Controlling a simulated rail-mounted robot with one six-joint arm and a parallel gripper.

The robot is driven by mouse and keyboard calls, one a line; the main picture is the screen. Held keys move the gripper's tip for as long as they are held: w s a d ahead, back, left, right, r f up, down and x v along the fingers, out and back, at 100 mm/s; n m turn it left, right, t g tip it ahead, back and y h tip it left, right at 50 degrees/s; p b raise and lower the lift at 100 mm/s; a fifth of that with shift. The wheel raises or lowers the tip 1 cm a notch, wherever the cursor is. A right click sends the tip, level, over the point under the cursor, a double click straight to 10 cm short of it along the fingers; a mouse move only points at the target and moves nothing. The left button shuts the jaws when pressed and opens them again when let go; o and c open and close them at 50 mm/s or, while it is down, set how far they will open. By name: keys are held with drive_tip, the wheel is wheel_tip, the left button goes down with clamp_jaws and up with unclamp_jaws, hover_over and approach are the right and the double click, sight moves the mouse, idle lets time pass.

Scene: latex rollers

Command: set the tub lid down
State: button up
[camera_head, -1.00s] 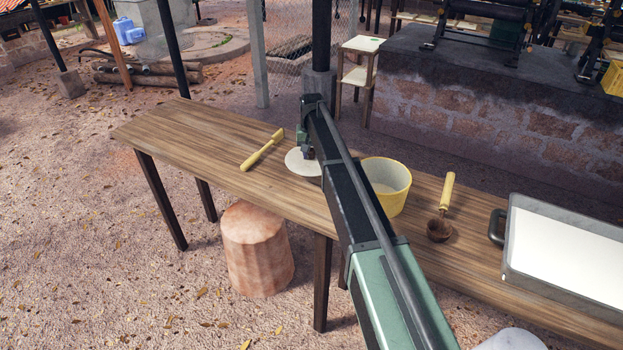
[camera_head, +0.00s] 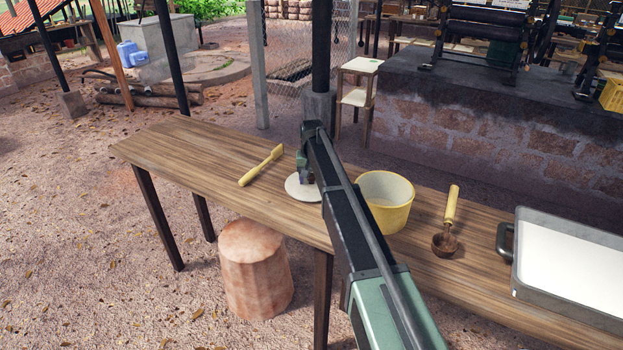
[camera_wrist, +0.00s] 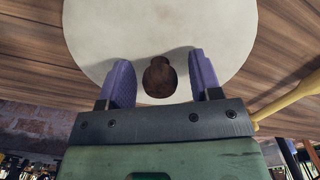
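The tub lid, a pale round disc with a dark brown knob (camera_wrist: 160,78), lies flat on the wooden table (camera_head: 190,150) and appears to rest on it. The lid (camera_head: 299,188) is between the yellow-handled tool and the yellow tub; my arm hides its right part. My gripper (camera_wrist: 161,64) is open over the lid, its two purple fingers on either side of the knob with a gap on each side. In the head view my gripper (camera_head: 306,174) is small and partly hidden. The yellow tub (camera_head: 385,212) stands open, right of my arm.
A yellow-handled tool (camera_head: 261,166) lies left of the lid. A dark ladle with a yellow handle (camera_head: 447,232) is right of the tub, then a grey tray of white material (camera_head: 516,265). The table's left end is clear. A stump (camera_head: 254,270) stands below.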

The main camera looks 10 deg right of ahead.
sight(312, 175)
wheel_tip(312, 175, up, 13)
drive_tip(key=p, duration=1.3)
drive_tip(key=s+n, duration=0.2)
drive_tip(key=s, duration=3.8)
drive_tip(key=shift+f+b, duration=0.35)
